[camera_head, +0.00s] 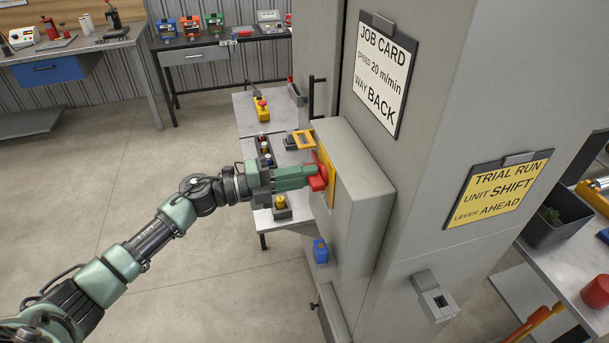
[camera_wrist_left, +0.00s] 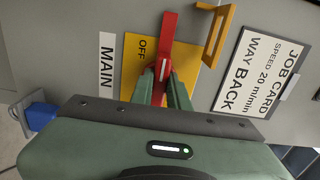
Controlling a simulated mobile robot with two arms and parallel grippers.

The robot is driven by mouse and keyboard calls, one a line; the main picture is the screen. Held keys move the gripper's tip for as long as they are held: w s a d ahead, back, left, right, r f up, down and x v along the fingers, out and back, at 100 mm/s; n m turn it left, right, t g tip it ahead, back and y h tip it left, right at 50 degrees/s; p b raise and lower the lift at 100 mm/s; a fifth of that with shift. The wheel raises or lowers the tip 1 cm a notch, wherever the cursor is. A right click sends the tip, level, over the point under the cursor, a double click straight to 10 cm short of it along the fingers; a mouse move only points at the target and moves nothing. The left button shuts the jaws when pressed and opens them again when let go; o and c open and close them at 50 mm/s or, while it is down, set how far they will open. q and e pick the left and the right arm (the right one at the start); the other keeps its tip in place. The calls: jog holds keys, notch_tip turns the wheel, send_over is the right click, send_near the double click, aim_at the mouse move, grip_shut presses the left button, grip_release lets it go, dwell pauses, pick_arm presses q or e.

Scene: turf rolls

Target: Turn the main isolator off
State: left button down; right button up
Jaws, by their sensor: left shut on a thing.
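The main isolator is a red handle (camera_head: 318,180) on a yellow plate (camera_head: 327,167) on the side of a grey box. In the left wrist view the red handle (camera_wrist_left: 169,32) runs up the picture, leaning slightly, over the yellow plate (camera_wrist_left: 132,82). The word OFF shows left of the handle, beside a white MAIN label (camera_wrist_left: 107,68). My left gripper (camera_head: 311,177) is shut on the handle, and its fingers (camera_wrist_left: 164,88) sit either side of its lower part in the wrist view. Any ON mark is hidden. My right gripper is out of view.
A yellow hasp-like bracket (camera_wrist_left: 217,35) stands close to the handle. A blue block (camera_head: 320,251) juts out below the box (camera_head: 362,200). Job card (camera_head: 384,72) and trial run card (camera_head: 498,187) hang on the column. Open floor lies left.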

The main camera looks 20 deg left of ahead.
pick_arm(q)
jog(key=c, duration=1.4)
grip_release()
jog(key=shift+o, duration=0.2)
jog(key=shift+w, duration=0.1)
jog(key=shift+a, duration=0.1)
jog(key=b+v, duration=0.3)
jog(key=v, duration=0.4)
jog(key=shift+s+a+b, duration=0.25)
jog(key=shift+a+b, duration=0.05)
jog(key=shift+b, duration=0.1)
